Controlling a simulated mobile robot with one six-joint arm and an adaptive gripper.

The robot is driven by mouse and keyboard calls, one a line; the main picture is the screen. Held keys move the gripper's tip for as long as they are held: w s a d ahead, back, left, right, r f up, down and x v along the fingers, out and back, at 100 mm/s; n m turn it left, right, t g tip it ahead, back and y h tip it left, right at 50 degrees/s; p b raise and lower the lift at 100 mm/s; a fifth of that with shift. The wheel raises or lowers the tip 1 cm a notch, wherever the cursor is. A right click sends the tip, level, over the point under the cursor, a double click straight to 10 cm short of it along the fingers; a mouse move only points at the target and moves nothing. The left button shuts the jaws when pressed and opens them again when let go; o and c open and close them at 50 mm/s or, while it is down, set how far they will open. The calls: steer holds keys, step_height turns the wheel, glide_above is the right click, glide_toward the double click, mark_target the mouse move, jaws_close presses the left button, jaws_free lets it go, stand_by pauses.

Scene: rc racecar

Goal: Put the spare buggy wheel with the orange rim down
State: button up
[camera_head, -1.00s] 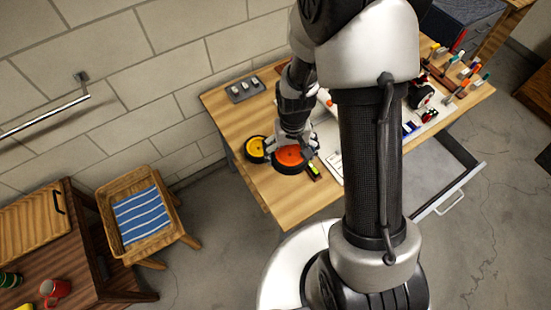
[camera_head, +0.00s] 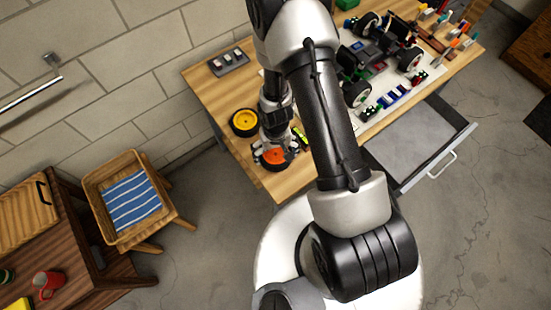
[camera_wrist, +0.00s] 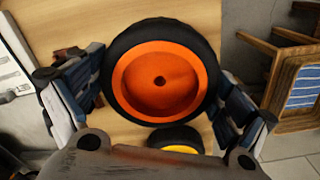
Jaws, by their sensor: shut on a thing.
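The spare wheel with the orange rim (camera_head: 274,158) is near the front left corner of the wooden workbench (camera_head: 262,180). In the wrist view the wheel's black tyre (camera_wrist: 205,48) and orange rim (camera_wrist: 160,78) face the camera. My gripper (camera_head: 273,152) is shut on this wheel, with one finger on each side of the tyre. I cannot tell whether the wheel touches the bench top. A wheel with a yellow rim (camera_head: 244,122) lies on the bench behind it; its edge also shows low in the wrist view (camera_wrist: 176,138).
A buggy chassis (camera_head: 372,55) stands on a white mat with small parts. A grey tray (camera_head: 229,62) lies at the back left. A yellow-black item (camera_head: 299,138) is close to my gripper. An open drawer (camera_head: 420,145) juts out. A stool (camera_head: 130,200) stands left of the bench.

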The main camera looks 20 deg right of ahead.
mark_target(275, 159)
steer(key=shift+f+b, duration=1.45)
steer(key=shift+f, duration=0.5)
steer(key=shift+f, duration=0.15)
steer(key=o, duration=0.8)
steer(key=shift+c, duration=0.2)
